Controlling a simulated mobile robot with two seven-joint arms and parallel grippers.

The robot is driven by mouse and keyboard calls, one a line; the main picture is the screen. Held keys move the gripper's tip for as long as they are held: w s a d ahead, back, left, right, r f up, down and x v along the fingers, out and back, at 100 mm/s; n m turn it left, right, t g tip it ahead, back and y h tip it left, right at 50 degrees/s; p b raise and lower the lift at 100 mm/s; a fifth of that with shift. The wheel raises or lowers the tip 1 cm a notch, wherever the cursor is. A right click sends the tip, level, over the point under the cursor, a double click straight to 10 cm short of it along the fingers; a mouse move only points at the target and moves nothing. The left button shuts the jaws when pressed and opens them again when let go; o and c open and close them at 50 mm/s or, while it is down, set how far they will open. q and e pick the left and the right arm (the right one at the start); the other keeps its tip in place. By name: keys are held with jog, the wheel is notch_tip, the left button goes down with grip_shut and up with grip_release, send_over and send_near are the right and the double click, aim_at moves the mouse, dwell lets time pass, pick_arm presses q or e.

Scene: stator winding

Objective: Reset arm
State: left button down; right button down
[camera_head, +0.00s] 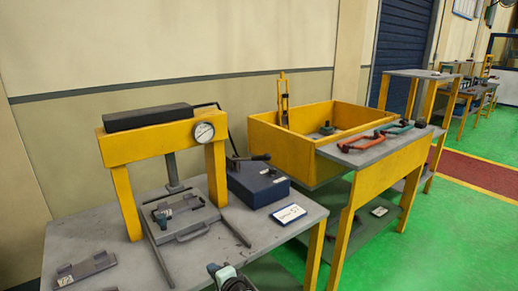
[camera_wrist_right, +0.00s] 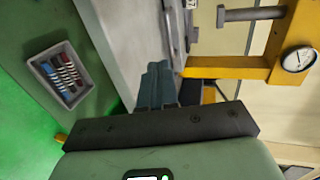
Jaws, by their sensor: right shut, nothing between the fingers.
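My right gripper (camera_head: 216,269) shows only in part at the bottom edge of the head view, in front of the grey press table (camera_head: 262,232). In the right wrist view its two blue-grey fingers (camera_wrist_right: 158,68) are together with nothing between them. They point toward the edge of the table, apart from the objects on it. My left gripper is not in view.
A yellow press (camera_head: 150,142) with a round gauge (camera_head: 204,132) stands on the table, beside a dark blue box (camera_head: 258,184). A yellow bin (camera_head: 275,146) and a bench with clamps are at right. The wrist view shows a grey tray (camera_wrist_right: 88,88) of red, white and blue items.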

jog(key=s+d+f+n+g+h+p, duration=0.1)
jog(key=s+d+f+g+p, duration=0.1)
jog(key=s+d+f, duration=0.45)
jog(key=s+d+f+n+g+h+p, duration=0.1)
jog(key=s+d+f+n+g+p, duration=0.15)
jog(key=f, duration=0.65)
jog(key=s+d+f+g+h+p, duration=0.1)
jog(key=s+d+f+h, duration=0.1)
jog(key=s+d+f, duration=0.35)
jog(key=s+d+f+n+g+p, duration=0.1)
jog(key=s+d+f+g, duration=0.1)
jog(key=s, duration=0.8)
jog(key=s+d+f+n+g+p, duration=0.1)
jog(key=s+d, duration=0.4)
jog(key=s, duration=0.5)
jog(key=s+d+f+n+g+h+p, duration=0.1)
jog(key=s+d+f+g+p, duration=0.1)
jog(key=s, duration=0.8)
jog(key=shift+s+d+f+g+p, duration=0.35)
jog(key=shift+d+g+p, duration=0.25)
jog(key=shift+d+g, duration=0.45)
